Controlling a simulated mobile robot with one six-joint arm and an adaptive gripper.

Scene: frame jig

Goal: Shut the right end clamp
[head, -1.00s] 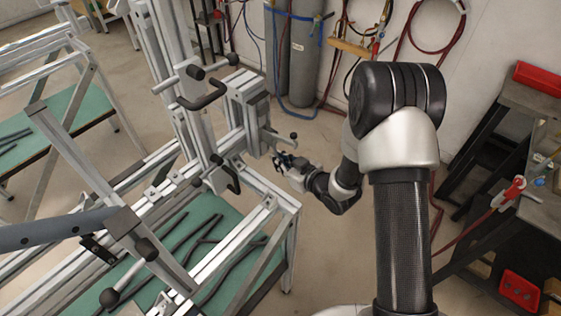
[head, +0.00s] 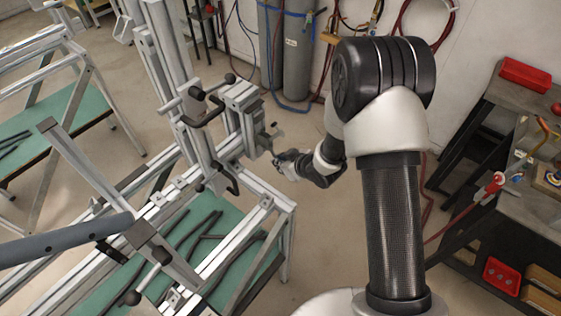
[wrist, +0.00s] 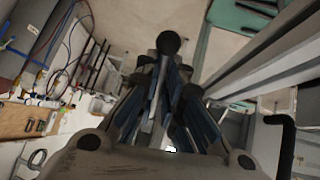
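The right end clamp (head: 256,137) is on the near-right upright of the aluminium frame jig, left of my gripper in the head view. A small dark ball knob (head: 276,125) stands out at its right side. My gripper (head: 279,157) is close below and right of the clamp, small and partly dark there. In the wrist view, a black ball (wrist: 169,42) on a pale rod shows between the fingertips of my gripper (wrist: 167,72). The blue-padded fingers lean inward on both sides of the rod. Whether they touch it cannot be told.
The jig's aluminium rails (head: 175,205) and a black bent handle (head: 204,108) stand left of my gripper. Grey gas cylinders (head: 297,50) and hoses are at the back wall. A dark workbench (head: 520,205) with tools is at right. Floor between jig and bench is clear.

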